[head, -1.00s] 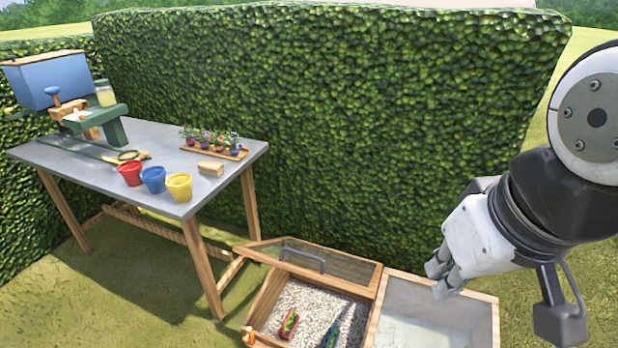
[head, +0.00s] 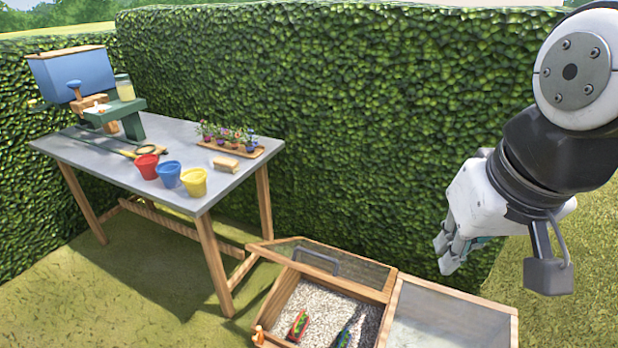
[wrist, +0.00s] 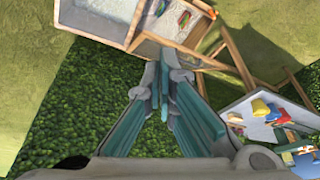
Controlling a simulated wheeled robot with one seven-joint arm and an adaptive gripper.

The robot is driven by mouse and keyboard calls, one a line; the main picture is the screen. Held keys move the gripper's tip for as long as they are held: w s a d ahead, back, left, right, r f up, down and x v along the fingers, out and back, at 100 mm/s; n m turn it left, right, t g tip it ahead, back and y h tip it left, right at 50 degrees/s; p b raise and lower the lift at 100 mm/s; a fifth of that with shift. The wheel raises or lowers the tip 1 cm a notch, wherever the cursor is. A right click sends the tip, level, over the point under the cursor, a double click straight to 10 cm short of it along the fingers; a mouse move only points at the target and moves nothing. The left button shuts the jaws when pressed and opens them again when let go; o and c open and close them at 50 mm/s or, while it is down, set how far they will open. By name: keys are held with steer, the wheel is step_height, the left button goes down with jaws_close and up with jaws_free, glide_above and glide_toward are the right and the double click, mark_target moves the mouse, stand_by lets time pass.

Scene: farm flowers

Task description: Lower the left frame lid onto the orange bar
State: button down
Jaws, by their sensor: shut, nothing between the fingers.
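The left frame lid (head: 340,265), a wood-edged dark panel with a grey bar handle (head: 317,260), stands raised at the back of the gravel-filled left cold frame (head: 330,300). The lid also shows in the wrist view (wrist: 183,54), just beyond my fingertips. A small orange piece (head: 258,335), seemingly the orange bar, sits at the left frame's front left corner. My gripper (head: 443,257) is shut and empty, up and to the right of the lid in the head view. Its fingers (wrist: 162,82) point toward the frames in the wrist view. I cannot judge the gap to the lid.
The right frame (head: 430,318) adjoins the left one, under a pale pane. Red and green items (head: 299,325) lie on the gravel. A table (head: 120,165) with red, blue and yellow pots stands left. A tall hedge (head: 330,120) runs behind.

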steer(key=w+f+m+b, duration=0.2)
steer(key=w+f+b, duration=0.3)
steer(key=w, duration=0.8)
steer(key=m+h+b, duration=0.2)
steer(key=m+b, duration=0.1)
steer(key=b, duration=0.8)
glide_above(332, 261)
steer(key=w+a, duration=0.1)
steer(key=w, duration=0.1)
step_height(332, 261, down, 25)
step_height(332, 261, down, 13)
steer(key=b, duration=0.3)
steer(key=shift+w+d+g, duration=0.15)
steer(key=shift+w+g, duration=0.15)
steer(key=shift+g, duration=0.1)
